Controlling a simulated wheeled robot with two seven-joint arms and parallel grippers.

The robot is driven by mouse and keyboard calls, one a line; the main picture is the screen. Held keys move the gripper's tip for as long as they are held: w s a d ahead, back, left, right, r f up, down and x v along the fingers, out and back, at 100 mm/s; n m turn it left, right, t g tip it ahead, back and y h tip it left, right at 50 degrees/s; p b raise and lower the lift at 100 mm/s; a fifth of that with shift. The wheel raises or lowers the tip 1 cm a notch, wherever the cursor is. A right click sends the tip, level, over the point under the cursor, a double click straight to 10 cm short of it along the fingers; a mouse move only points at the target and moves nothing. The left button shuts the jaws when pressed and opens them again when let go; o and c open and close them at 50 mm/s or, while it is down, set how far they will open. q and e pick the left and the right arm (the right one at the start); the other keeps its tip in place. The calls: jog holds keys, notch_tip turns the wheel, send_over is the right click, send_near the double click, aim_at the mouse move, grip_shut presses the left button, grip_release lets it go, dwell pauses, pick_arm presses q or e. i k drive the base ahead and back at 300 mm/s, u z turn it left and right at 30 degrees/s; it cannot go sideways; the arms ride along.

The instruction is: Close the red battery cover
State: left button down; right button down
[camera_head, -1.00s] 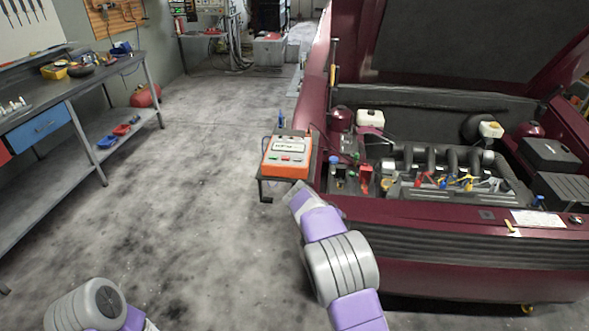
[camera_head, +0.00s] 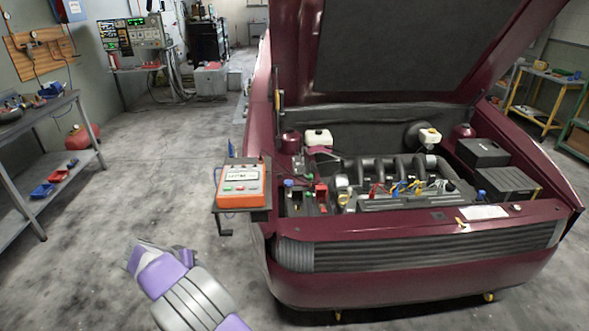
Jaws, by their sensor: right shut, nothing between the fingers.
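A small red cover (camera_head: 321,193) shows in the head view at the left front of the engine bay, beside a blue cap and dark parts. It looks raised, but it is too small to tell its exact angle.
The maroon car (camera_head: 420,270) stands with its hood up. A workbench (camera_head: 45,118) is at the left. Floor between is clear.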

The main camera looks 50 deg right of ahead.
aim_at(321, 194)
jog(key=z, duration=0.1)
jog(key=i, duration=2.6)
jog(key=z, duration=1.1)
jog(key=i, duration=1.4)
jog(key=z, duration=1.8)
jog(key=i, duration=0.6)
jog(key=z, duration=0.4)
